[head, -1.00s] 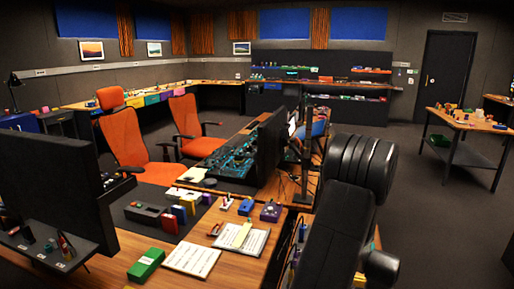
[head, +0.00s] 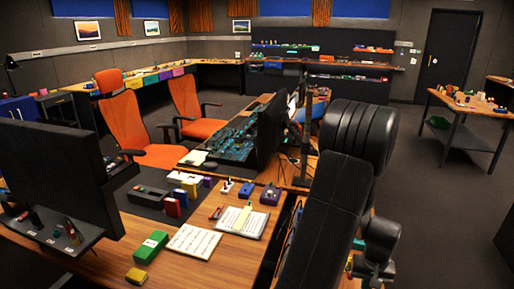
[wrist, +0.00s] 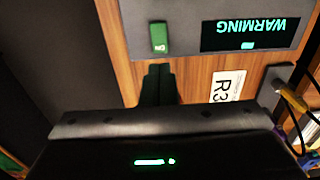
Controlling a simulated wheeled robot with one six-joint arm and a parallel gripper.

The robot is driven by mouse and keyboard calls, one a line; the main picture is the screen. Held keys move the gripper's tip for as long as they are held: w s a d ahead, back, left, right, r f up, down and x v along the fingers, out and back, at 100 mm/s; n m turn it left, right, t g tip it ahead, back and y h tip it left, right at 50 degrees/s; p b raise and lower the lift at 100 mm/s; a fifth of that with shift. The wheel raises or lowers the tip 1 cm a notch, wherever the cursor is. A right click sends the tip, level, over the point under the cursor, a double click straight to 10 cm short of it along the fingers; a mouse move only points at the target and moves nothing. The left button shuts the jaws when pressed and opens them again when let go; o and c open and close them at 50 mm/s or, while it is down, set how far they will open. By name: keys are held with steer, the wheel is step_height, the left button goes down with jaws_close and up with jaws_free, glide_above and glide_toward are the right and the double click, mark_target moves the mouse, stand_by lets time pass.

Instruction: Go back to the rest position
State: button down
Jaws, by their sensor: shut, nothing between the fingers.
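In the wrist view my gripper (wrist: 159,70) has its two dark fingers together, with nothing visible between them. The fingertips point at a grey panel (wrist: 185,43) on a wood surface and appear just short of its edge; I cannot tell the exact gap. The panel carries a green switch (wrist: 159,38) and a dark display (wrist: 249,33) reading "WARMING" upside down. In the head view my black arm fills the lower right, and my gripper does not show there.
A white label (wrist: 227,87) marked "R3" and cables (wrist: 292,100) lie right of the fingers. Open floor (head: 440,215) is at the right.

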stand_by(0.3)
step_height(320, 180, down, 7)
steer(key=b, duration=0.4)
steer(key=shift+r, duration=0.1)
